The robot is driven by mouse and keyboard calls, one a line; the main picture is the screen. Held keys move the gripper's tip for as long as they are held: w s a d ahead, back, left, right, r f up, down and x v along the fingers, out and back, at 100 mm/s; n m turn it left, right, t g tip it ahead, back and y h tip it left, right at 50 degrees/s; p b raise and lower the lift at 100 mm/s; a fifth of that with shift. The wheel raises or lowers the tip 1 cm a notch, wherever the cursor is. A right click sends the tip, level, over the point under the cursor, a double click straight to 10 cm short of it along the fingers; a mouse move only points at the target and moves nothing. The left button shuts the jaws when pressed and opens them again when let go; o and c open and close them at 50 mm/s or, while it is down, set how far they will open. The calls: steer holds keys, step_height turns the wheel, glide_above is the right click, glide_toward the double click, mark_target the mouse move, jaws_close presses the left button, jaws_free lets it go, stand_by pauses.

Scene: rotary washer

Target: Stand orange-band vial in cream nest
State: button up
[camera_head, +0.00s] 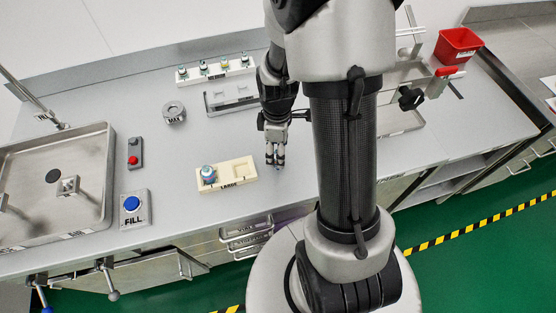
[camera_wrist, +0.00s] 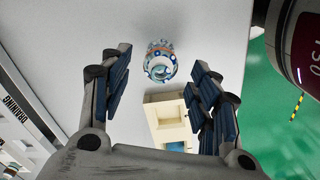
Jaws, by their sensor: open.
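The cream nest (camera_head: 240,182), labelled LARGE, lies on the grey bench. A vial with a blue-and-white top (camera_head: 208,174) stands in its left pocket. My gripper (camera_head: 276,160) points down just right of the nest and is open. In the wrist view, a round clear-and-blue vial with a faint orange tint at its rim (camera_wrist: 160,62) shows between my open fingers (camera_wrist: 160,90), with gaps on both sides.
A white rack (camera_head: 215,72) with several vials stands at the back, behind a grey tray (camera_head: 230,97). A grey ring (camera_head: 174,112), a red-button box (camera_head: 135,154), a blue FILL button (camera_head: 133,205) and a sink (camera_head: 95,210) are to the left. A red bin (camera_head: 457,46) stands far right.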

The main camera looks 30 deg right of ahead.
step_height(320, 180, down, 4)
steer(key=shift+d+r+b, duration=0.1)
steer(key=shift+b, duration=0.5)
steer(key=shift+r, duration=0.1)
steer(key=shift+c, duration=0.5)
steer(key=c, duration=1)
